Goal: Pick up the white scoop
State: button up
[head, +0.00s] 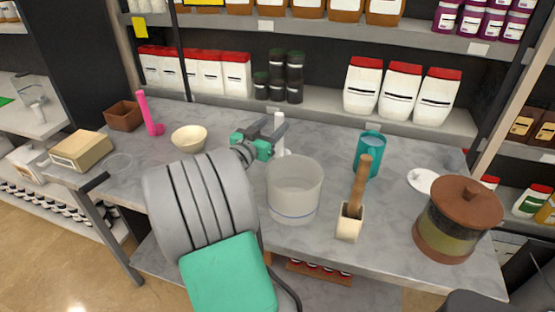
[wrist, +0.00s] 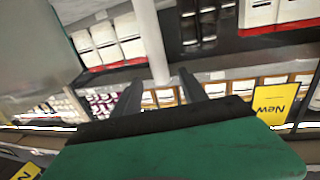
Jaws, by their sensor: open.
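The white scoop (head: 279,128) appears as a slim white upright handle on the grey table in the head view, behind the clear container. Its lower part is mostly hidden. In the wrist view, a white shaft (wrist: 150,38) comes down from the top edge and ends near the gap between my fingers. My gripper (head: 266,134), green with dark fingers, is open right beside the white handle. In the wrist view my gripper's two dark fingers (wrist: 162,90) stand apart on either side of the shaft's end. I cannot tell whether they touch it.
A clear container (head: 294,190) stands close in front of the gripper. A teal mug (head: 370,152), a cream box with a brown handle (head: 349,222) and a brown-lidded jar (head: 455,225) are to the right. A cream bowl (head: 189,138) and pink scoop-like item (head: 150,115) are left. Shelves rise behind.

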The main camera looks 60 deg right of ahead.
jog(key=d+p, duration=0.3)
jog(key=d, duration=0.5)
jog(key=shift+f, duration=0.3)
jog(key=shift+s+a, duration=0.1)
grip_shut()
dwell(0.8)
